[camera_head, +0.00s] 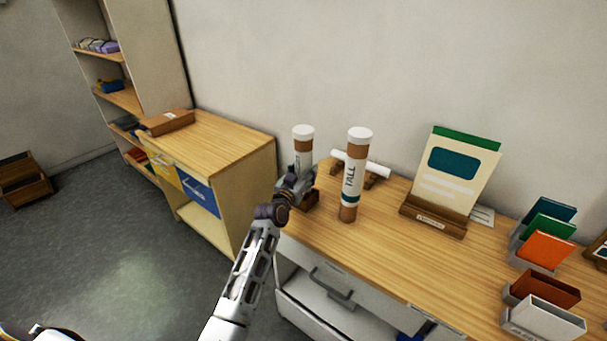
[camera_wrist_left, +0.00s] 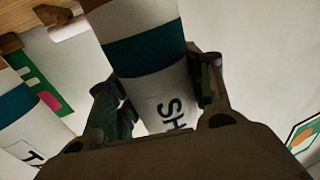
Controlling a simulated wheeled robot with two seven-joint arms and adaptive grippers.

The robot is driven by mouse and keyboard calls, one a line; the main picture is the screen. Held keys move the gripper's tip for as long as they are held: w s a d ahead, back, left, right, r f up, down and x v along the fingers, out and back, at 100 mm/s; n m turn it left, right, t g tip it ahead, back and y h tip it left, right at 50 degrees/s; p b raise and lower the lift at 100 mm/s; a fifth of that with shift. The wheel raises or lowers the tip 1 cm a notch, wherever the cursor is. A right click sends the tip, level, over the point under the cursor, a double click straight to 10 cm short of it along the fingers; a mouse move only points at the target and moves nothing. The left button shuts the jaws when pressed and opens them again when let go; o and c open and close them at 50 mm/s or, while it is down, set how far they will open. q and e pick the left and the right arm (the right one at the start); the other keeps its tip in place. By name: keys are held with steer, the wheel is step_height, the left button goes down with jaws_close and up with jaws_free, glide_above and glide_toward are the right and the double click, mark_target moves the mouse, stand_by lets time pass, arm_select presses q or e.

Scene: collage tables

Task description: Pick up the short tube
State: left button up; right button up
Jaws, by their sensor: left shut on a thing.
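The short tube (camera_head: 303,141) is brown with a white cap and a white label, and stands at the left end of the wooden desk. My left gripper (camera_head: 297,181) is shut around it in the head view and hides its middle. In the left wrist view the fingers (camera_wrist_left: 160,100) press on both sides of the short tube (camera_wrist_left: 150,60), whose label shows "SH" and a teal band. The tall tube (camera_head: 353,180), labelled "TALL", stands upright just right of it. Whether the short tube's bottom is off its holder is hard to tell. My right gripper is not in view.
A white roll (camera_head: 362,164) on a wooden stand lies behind the tall tube. A lower cabinet (camera_head: 215,143) is at the left. The desk's front middle is clear.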

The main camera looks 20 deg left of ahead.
mark_target(301, 150)
arm_select(q)
steer(key=shift+r, duration=0.2)
step_height(301, 150, up, 10)
steer(key=shift+f, duration=0.1)
stand_by(0.7)
stand_by(0.4)
steer(key=shift+f, duration=0.1)
